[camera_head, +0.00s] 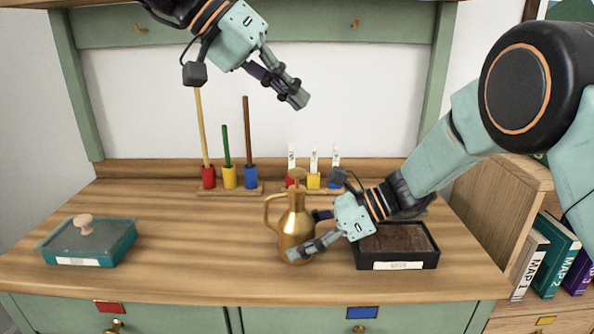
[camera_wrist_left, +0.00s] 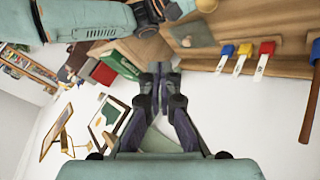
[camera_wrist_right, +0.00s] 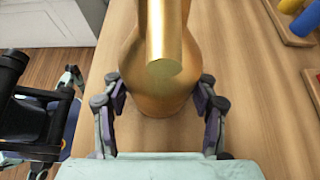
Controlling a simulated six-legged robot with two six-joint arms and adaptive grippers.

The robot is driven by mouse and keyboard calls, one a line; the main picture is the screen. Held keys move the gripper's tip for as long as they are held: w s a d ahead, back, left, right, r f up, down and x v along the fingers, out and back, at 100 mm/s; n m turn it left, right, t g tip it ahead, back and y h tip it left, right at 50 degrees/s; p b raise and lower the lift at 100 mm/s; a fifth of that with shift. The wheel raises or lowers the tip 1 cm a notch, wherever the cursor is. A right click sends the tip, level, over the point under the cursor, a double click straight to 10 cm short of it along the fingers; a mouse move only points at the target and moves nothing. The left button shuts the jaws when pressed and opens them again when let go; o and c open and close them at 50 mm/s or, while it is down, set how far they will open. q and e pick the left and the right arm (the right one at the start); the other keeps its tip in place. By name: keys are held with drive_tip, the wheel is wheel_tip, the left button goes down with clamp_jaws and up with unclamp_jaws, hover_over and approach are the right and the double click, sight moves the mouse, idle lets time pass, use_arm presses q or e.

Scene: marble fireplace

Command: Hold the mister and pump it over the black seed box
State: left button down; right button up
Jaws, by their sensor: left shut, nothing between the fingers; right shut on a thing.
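The brass mister (camera_head: 290,226) stands upright on the desk, left of the black seed box, with its handle to the left and its plunger knob on top. My right gripper (camera_head: 306,247) is shut on the mister's body; in the right wrist view its fingers press both sides of the mister (camera_wrist_right: 162,70). The black seed box (camera_head: 398,246) holds dark soil and has a white label on its front; my right arm hides part of its back. My left gripper (camera_head: 297,97) is shut and empty, high above the desk; its fingertips (camera_wrist_left: 160,72) meet in the left wrist view.
A teal box with a glass lid and knob (camera_head: 88,242) sits at the desk's left. Rods in coloured holders (camera_head: 229,176) and label sticks in coloured blocks (camera_head: 313,180) stand along the back. A wooden shelf with books (camera_head: 547,257) is at right. The left-middle desk is clear.

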sight(301, 170)
use_arm(q)
drive_tip(key=shift+s+a+r, duration=0.1)
drive_tip(key=shift+s, duration=0.1)
drive_tip(key=shift+w+f, duration=0.1)
drive_tip(key=shift+f, duration=4.4)
drive_tip(key=shift+f, duration=0.1)
drive_tip(key=shift+f, duration=0.3)
drive_tip(key=shift+f, duration=0.95)
drive_tip(key=shift+r, duration=1.4)
